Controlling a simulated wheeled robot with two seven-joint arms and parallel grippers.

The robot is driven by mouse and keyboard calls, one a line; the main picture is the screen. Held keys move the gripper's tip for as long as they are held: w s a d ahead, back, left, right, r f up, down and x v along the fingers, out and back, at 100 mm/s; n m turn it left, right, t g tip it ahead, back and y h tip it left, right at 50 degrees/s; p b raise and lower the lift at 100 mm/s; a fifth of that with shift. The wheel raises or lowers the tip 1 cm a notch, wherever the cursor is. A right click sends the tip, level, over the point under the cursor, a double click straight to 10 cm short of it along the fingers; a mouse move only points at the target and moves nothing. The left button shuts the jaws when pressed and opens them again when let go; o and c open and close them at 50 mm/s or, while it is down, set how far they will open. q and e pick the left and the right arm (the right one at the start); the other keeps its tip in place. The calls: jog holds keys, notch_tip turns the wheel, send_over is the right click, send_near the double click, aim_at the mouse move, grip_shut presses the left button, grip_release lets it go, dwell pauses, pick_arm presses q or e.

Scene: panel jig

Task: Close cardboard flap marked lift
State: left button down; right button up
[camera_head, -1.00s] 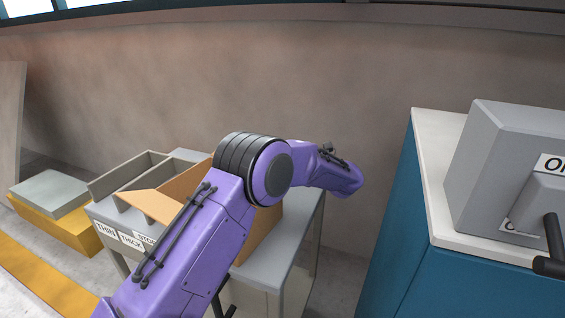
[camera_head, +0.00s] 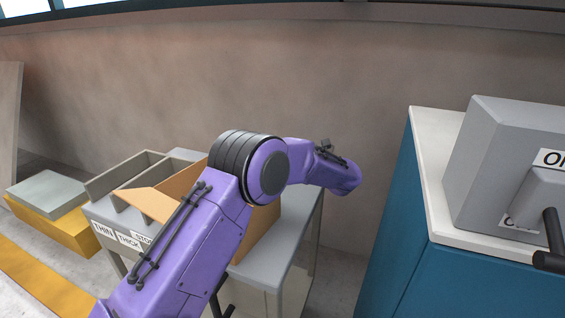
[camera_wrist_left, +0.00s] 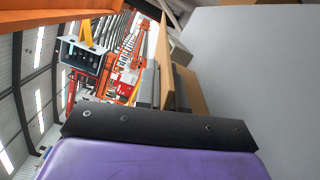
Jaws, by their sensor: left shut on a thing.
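Brown cardboard panels (camera_head: 152,204) stand on the grey table (camera_head: 290,246), partly behind my left arm. One slanted piece shows left of the arm and a taller panel shows right of it. I see no "lift" mark, so I cannot tell which piece is the flap. My left gripper's fingers are hidden in the head view. The left wrist view shows my purple hand and its black plate (camera_wrist_left: 160,128), with brown panels (camera_wrist_left: 190,90) beyond. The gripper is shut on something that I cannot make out. My right gripper is not in view.
A grey divided rack (camera_head: 128,178) with THIN and THICK labels stands at the table's left. A yellow box (camera_head: 60,228) with a grey slab (camera_head: 47,193) is further left. A blue cabinet (camera_head: 455,285) carries a grey machine (camera_head: 500,165) with a black handle at the right.

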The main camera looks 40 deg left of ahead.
pick_arm(q)
jog(key=n+b, duration=0.1)
jog(key=r+n+b, duration=0.1)
jog(key=n+b, duration=0.1)
jog(key=s+n+b, duration=0.1)
jog(key=b, duration=0.1)
jog(key=shift+s+d+r+n, duration=0.1)
jog(key=shift+r+n, duration=0.15)
jog(key=shift+n, duration=0.05)
jog(key=shift+s+d+r+n+b, duration=0.1)
jog(key=shift+s+r+n+b, duration=0.3)
jog(key=shift+n+b, duration=0.45)
jog(key=shift+r, duration=0.1)
jog(key=c, duration=1.4)
grip_release()
jog(key=shift+o, duration=0.4)
jog(key=shift+w, duration=0.15)
jog(key=shift+d, duration=0.1)
jog(key=w+d, duration=0.1)
jog(key=d, duration=0.6)
